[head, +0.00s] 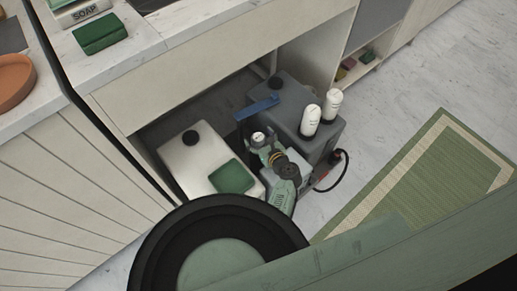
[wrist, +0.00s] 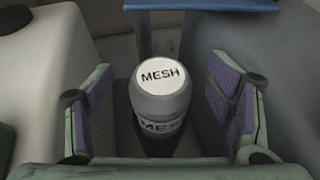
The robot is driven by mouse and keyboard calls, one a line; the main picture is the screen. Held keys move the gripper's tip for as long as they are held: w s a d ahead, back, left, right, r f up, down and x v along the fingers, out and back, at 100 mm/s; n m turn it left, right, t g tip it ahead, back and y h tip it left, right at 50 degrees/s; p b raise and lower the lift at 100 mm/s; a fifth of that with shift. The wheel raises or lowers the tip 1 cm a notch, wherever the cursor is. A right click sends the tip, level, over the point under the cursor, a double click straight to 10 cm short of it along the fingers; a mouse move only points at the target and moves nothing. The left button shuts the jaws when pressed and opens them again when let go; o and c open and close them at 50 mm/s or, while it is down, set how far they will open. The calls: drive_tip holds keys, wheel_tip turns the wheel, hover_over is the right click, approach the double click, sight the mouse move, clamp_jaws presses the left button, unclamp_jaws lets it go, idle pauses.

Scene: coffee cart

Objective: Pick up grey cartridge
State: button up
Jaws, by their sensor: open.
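The grey cartridge (wrist: 160,100) stands upright in the middle of the wrist view, with a white top marked "MESH". Its white top also shows small in the head view (head: 258,137), in the gap between two tanks. My gripper (wrist: 163,108) is open, with one purple-padded finger on each side of the cartridge and a visible gap to it on both sides. In the head view my gripper (head: 264,148) reaches down into this gap.
A white tank (head: 190,160) with a green sponge (head: 232,176) stands at left. A grey tank (head: 285,100) at right bears two white cartridges (head: 311,120) (head: 332,104). A blue bar (head: 257,108) lies just behind my gripper. The counter (head: 230,45) overhangs the back.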

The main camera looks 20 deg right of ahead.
drive_tip(key=shift+x, duration=0.8)
drive_tip(key=shift+s, duration=0.1)
clamp_jaws()
idle(0.4)
